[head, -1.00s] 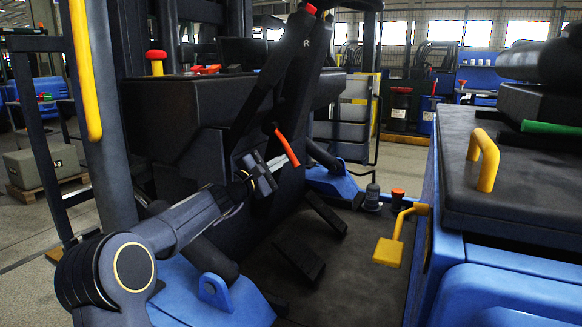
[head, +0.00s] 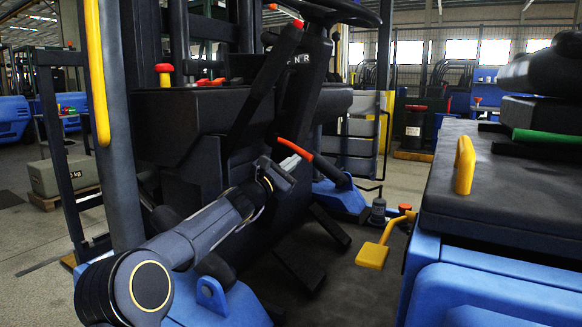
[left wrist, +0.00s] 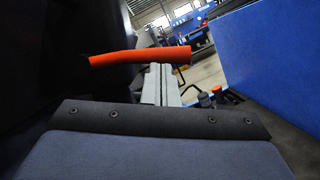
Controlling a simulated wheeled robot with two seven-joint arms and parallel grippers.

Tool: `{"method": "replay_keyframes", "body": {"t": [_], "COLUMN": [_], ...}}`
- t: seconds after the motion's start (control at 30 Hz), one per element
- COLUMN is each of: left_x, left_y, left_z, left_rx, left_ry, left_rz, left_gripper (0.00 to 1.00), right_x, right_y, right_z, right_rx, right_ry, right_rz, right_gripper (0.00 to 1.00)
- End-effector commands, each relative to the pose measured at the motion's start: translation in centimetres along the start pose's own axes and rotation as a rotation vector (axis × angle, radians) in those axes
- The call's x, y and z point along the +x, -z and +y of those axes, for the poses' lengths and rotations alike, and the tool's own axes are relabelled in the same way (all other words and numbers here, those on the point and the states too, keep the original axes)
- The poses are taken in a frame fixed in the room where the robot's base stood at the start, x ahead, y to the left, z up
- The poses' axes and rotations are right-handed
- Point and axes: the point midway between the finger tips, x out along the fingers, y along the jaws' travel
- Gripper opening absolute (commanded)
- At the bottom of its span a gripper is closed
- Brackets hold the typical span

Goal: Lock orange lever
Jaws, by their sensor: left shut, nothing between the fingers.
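The orange lever (head: 296,149) sits on the dark front of the forklift's steering column, its orange grip sloping down to the right into a black part (head: 330,170). In the left wrist view the orange grip (left wrist: 140,57) lies nearly level across the picture, just beyond my fingers. My left gripper (head: 291,162) is shut and empty, right beside the underside of the grip. Its pale fingers also show in the left wrist view (left wrist: 160,84), with their tips close to the orange grip. I cannot tell whether they touch it. My right gripper is not in view.
A yellow pedal-like lever (head: 373,255) stands near the floor at the right. The blue seat base with its black top (head: 480,190) and a yellow handle (head: 465,165) fills the right. The steering wheel (head: 335,10) is above. Dark pedals (head: 295,260) lie below my arm.

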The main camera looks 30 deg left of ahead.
Motion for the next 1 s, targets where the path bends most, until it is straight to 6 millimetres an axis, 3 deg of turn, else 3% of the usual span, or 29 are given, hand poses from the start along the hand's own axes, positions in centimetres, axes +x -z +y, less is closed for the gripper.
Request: {"method": "replay_keyframes", "body": {"t": [0.53, 1.0], "left_x": [-0.4, -7.2], "left_y": [-0.1, 0.0], "left_z": [0.1, 0.0], "left_rx": [0.002, 0.002], "left_ry": [-0.001, 0.0], "left_rz": [-0.002, 0.002], "left_gripper": [0.0, 0.0], "right_x": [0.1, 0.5], "right_y": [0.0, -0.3], "right_z": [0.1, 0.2], "right_rx": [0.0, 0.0], "right_ry": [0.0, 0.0], "right_rz": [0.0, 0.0], "right_gripper": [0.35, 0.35]}}
